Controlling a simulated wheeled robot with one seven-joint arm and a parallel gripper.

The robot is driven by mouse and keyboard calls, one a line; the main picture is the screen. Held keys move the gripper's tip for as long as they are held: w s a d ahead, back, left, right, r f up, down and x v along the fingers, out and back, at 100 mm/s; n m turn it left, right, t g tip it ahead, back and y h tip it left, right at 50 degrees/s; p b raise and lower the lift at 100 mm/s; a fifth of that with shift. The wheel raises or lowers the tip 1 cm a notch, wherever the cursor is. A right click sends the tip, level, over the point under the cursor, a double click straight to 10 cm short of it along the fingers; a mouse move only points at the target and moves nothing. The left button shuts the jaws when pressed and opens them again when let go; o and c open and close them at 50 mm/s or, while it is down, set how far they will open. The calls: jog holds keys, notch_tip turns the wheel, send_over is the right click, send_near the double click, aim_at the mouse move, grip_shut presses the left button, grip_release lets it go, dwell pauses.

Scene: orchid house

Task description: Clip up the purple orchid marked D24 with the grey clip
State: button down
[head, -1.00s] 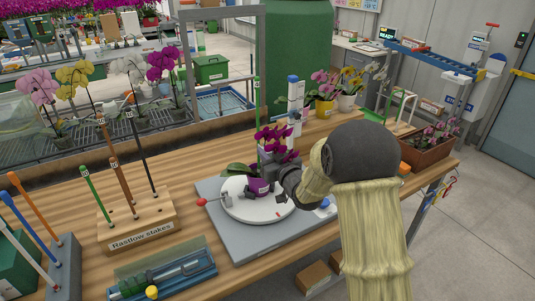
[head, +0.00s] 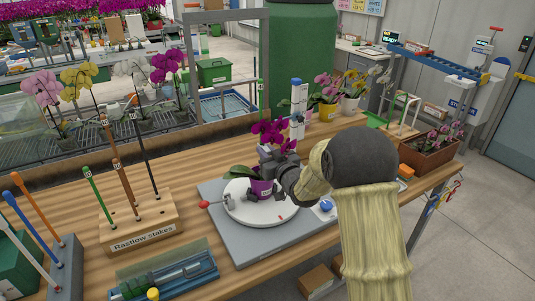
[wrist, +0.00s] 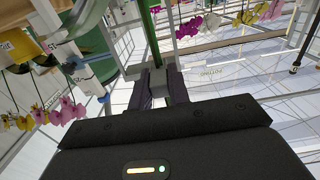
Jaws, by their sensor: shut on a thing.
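The purple orchid (head: 268,132) stands in a purple pot (head: 262,188) on the white turntable; no D24 mark is legible. A thin green stake (head: 262,98) rises above its flowers, and a green stake (wrist: 152,32) also runs upward just beyond my fingers in the wrist view. My gripper (head: 270,160) is at the plant's stem, just below the flowers and above the pot. In the wrist view my gripper (wrist: 159,88) is shut on a small grey piece (wrist: 158,78), which looks like the grey clip. Whether it encloses stem and stake is hidden.
The white turntable (head: 240,212) sits on a grey base plate (head: 245,245), with a red-knobbed lever at its left. The Rastlow stakes block (head: 140,235) stands left. A blue tool tray (head: 185,275) lies in front. Potted orchids (head: 330,95) stand behind on the right.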

jog(key=shift+w+a, duration=0.15)
jog(key=c, duration=1.3)
grip_release()
jog(key=shift+o, duration=0.2)
jog(key=b+v, duration=0.3)
jog(key=v, duration=1.4)
